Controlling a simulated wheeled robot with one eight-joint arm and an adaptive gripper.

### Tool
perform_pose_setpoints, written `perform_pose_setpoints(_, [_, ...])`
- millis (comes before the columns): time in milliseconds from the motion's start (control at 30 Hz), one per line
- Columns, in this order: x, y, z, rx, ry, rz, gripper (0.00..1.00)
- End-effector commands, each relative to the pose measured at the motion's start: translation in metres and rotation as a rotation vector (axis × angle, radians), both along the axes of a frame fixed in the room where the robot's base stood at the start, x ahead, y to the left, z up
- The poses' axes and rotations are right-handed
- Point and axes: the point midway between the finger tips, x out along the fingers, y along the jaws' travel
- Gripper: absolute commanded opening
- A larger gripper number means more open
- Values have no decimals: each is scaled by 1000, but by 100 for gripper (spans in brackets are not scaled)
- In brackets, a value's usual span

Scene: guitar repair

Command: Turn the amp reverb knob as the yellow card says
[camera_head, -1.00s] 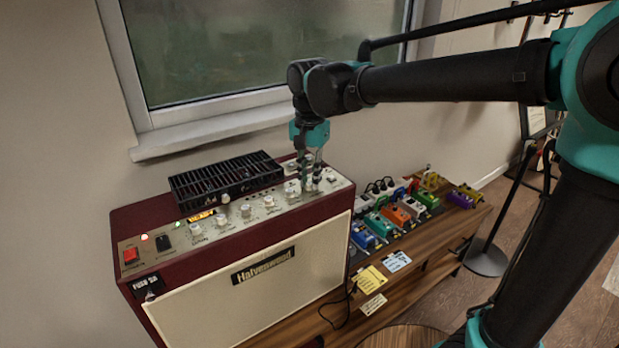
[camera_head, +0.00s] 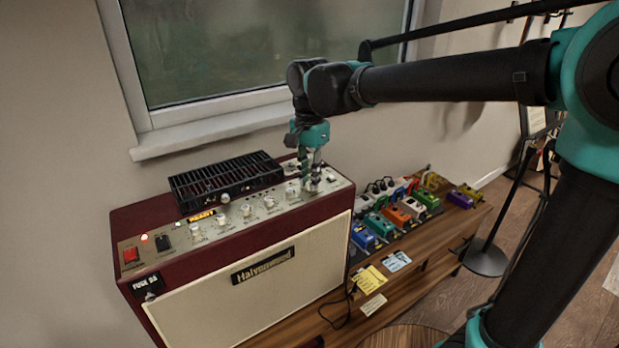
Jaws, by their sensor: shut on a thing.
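The amp (camera_head: 262,283) is a dark red cabinet with a cream front, and its control panel slopes along the top. Several pale knobs run along the panel, among them one (camera_head: 269,201) left of my gripper. My gripper (camera_head: 311,187) points down at the right end of the row and is shut on a knob there. Its fingers mostly hide that knob, and its label cannot be read. The yellow card (camera_head: 371,279) lies on the wooden bench right of the amp; its writing is too small to read.
Several coloured pedals (camera_head: 397,216) and a blue card (camera_head: 397,261) are on the bench (camera_head: 425,262). A window stands behind.

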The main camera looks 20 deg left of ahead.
Motion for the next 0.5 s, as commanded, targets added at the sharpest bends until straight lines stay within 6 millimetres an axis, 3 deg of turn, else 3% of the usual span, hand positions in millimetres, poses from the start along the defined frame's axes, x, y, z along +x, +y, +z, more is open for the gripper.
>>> perform_pose_setpoints(33, [1,0,0,0,-1,0,20])
perform_pose_setpoints(200, [0,0,0,1,0,0,38])
perform_pose_setpoints(500, [0,0,2,0,0,1,38])
